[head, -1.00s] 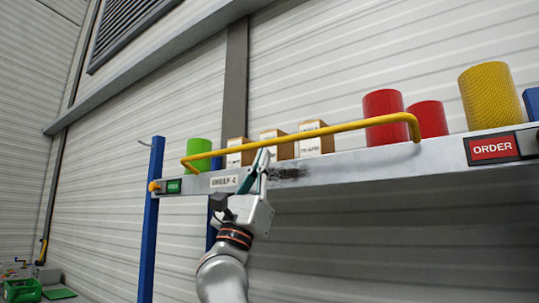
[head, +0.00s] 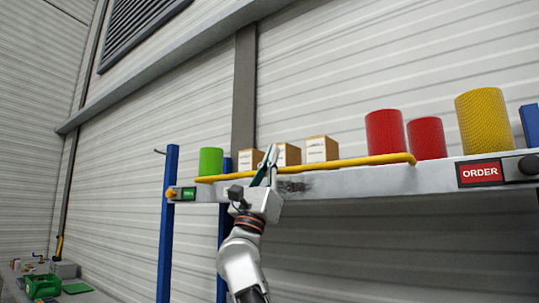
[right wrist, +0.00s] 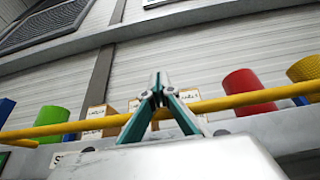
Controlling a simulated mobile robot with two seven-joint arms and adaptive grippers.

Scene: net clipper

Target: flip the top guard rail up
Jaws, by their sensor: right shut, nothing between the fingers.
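The guard rail (head: 330,163) is a long yellow bar along the front of the grey shelf (head: 365,183). In the head view it sits low, close to the shelf's top edge, with a bent right end. My right gripper (head: 272,150) is shut and empty, pointing up in front of the shelf, with its fingers crossing the rail. In the right wrist view, the rail (right wrist: 225,103) runs behind the fingers of my right gripper (right wrist: 158,80); I cannot tell whether they touch. My left gripper is not in view.
On the shelf stand a green cylinder (head: 211,162), several cardboard boxes (head: 321,149), red cylinders (head: 385,134) and a yellow cylinder (head: 485,122). A blue post (head: 167,225) is at left. A red ORDER sign (head: 480,173) is on the shelf front.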

